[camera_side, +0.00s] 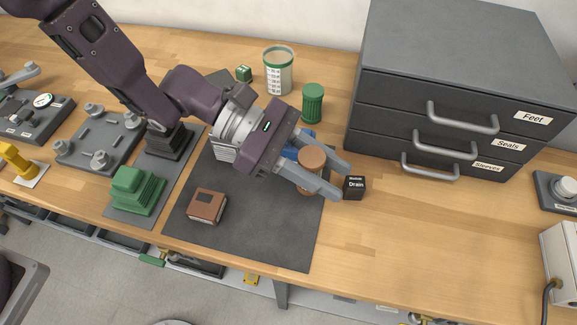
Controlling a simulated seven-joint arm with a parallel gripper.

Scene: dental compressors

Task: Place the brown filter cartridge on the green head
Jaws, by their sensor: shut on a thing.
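My gripper (332,178) is over the right part of the dark mat and is shut on the brown filter cartridge (312,160), a round brown cylinder with a lighter top. The fingers hide part of its sides, and I cannot tell whether its base touches the mat. The green head (138,190), a ribbed green block, sits on a grey pad at the left, well apart from my gripper.
A brown block (207,205) lies on the mat (255,232). A black ribbed head (168,138) stands behind the green one. A green cylinder (313,103), a tub (278,72), a black Drain block (355,187) and a drawer cabinet (440,110) stand around my gripper. A blue thing (290,153) is partly hidden.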

